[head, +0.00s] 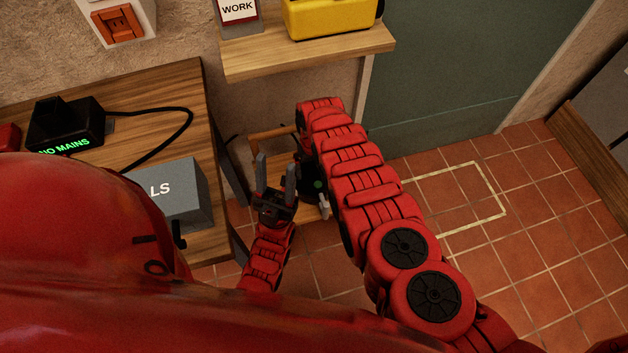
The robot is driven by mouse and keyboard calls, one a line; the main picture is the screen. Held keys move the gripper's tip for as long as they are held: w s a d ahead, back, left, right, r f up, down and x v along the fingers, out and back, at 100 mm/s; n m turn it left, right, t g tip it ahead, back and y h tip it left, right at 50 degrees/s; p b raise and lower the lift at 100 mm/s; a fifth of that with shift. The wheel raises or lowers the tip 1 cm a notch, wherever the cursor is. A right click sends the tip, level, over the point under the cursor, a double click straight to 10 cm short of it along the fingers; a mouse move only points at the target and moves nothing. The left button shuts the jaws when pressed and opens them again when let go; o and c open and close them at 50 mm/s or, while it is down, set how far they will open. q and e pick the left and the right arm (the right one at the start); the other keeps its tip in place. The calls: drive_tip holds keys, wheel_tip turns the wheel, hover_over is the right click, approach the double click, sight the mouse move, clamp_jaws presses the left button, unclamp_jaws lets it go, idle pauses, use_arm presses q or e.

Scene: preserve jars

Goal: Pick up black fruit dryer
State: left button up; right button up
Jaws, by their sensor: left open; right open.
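A black object with a small green spot (317,184), which may be the fruit dryer, shows only in part on a low wooden stand. My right arm covers most of it. My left gripper (276,178) is open and points up the picture, just left of this object, with nothing between its fingers. Whether it touches the object I cannot tell. My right arm reaches up across the middle, and its gripper is hidden behind the arm. A small pale piece beside the arm is too unclear to name.
A wooden table at left holds a black unit (62,122) lit "NO MAINS", with a black cable, and a grey box (172,192) lettered "LS". A wooden shelf (310,57) above bears a yellow item (330,18). Tiled floor with a pale outlined square (470,225) is clear at right.

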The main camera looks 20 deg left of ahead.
clamp_jaws()
idle(0.5)
drive_tip(key=shift+r, duration=0.15)
